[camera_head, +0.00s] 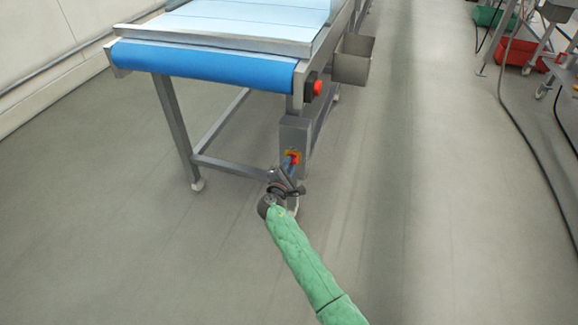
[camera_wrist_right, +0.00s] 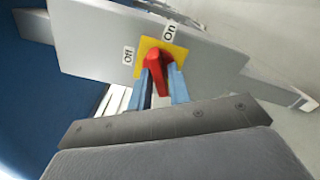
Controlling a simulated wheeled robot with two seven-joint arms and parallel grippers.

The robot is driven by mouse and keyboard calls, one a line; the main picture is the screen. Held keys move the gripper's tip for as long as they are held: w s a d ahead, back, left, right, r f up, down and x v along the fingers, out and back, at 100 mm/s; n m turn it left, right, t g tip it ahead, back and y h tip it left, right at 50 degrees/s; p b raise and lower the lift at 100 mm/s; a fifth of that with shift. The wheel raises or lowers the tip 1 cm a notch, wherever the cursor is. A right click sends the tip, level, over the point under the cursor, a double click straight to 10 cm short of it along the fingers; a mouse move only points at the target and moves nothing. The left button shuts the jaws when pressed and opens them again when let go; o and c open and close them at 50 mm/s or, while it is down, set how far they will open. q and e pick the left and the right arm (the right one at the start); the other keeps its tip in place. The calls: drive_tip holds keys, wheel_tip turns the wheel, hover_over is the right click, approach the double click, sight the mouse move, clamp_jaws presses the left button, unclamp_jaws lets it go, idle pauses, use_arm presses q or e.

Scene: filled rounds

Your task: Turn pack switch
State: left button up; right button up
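The pack switch is a red knob (camera_wrist_right: 156,62) on a yellow plate (camera_wrist_right: 178,50), on the side of a grey box. In the wrist view an "On" label (camera_wrist_right: 169,31) is above the plate and an "Off" label (camera_wrist_right: 128,56) is to its left. My right gripper (camera_wrist_right: 161,82) has its blue fingers on either side of the knob, with no clear gap; it looks shut on it. In the head view the gripper (camera_head: 292,160) reaches the switch on the grey box (camera_head: 294,132). The fingers hide part of the knob. My left gripper is not in view.
A conveyor with a blue end (camera_head: 205,66) stands above and left of the switch, on metal legs. A red button (camera_head: 318,87) is on its corner, and a grey bin (camera_head: 353,60) hangs beside it.

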drive_tip(key=shift+o, duration=1.1)
drive_tip(key=v, duration=0.8)
drive_tip(key=w+a+r+n+t+y+p, duration=0.1)
drive_tip(key=w+a+r+n+t+y, duration=0.2)
drive_tip(key=w+r, duration=0.5)
drive_tip(key=shift+s+d+f+m+g+h, duration=1.4)
drive_tip(key=shift+s+d+f+g+h, duration=0.15)
drive_tip(key=shift+s+f, duration=2.35)
drive_tip(key=x, duration=0.7)
drive_tip(key=shift+w, duration=0.4)
